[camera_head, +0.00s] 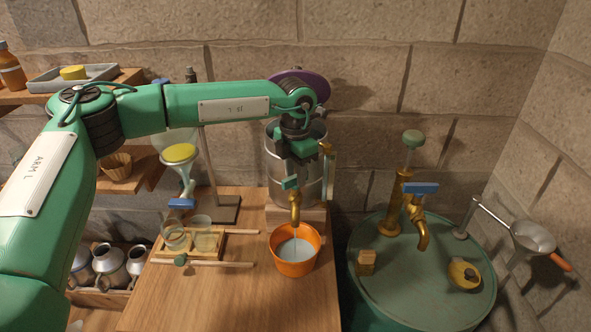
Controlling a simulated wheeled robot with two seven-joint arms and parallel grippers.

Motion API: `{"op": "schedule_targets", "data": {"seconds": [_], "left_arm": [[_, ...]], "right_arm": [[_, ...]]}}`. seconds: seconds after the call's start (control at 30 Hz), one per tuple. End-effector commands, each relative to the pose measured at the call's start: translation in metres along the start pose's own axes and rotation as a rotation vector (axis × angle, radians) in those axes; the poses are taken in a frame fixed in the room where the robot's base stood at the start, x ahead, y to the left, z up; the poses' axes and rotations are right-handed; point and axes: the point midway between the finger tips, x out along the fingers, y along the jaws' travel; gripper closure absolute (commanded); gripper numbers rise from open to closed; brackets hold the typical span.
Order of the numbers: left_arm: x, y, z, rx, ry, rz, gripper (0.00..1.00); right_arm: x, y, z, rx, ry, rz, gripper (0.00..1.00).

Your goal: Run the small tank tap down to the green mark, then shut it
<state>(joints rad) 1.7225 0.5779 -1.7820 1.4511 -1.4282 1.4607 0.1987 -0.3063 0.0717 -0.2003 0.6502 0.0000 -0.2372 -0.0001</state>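The small metal tank (276,172) stands on a wooden block against the stone wall, partly hidden behind my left arm. Its brass tap (295,203) has a blue handle (289,183). A thin pale stream seems to fall from the spout into an orange bucket (279,264), which holds pale liquid. An upright gauge (331,175) with a brass top fitting is at the tank's right side. I cannot make out its level or a green mark. My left gripper (291,173) points down at the blue handle; its fingers are too small and dark to read. My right gripper is out of view.
A wooden rack with glass jars (177,238) sits left of the bucket on the table (225,300). A green drum (400,290) with another blue-handled brass tap (420,190) stands at the right. A ladle (533,238) hangs near the right wall.

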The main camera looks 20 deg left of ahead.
Motion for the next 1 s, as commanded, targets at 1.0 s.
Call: {"op": "schedule_targets", "data": {"seconds": [1.0], "left_arm": [[0.002, 0.0, 0.0, 0.189, -0.002, 0.0, 1.0]], "right_arm": [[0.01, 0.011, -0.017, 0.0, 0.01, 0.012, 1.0]]}}
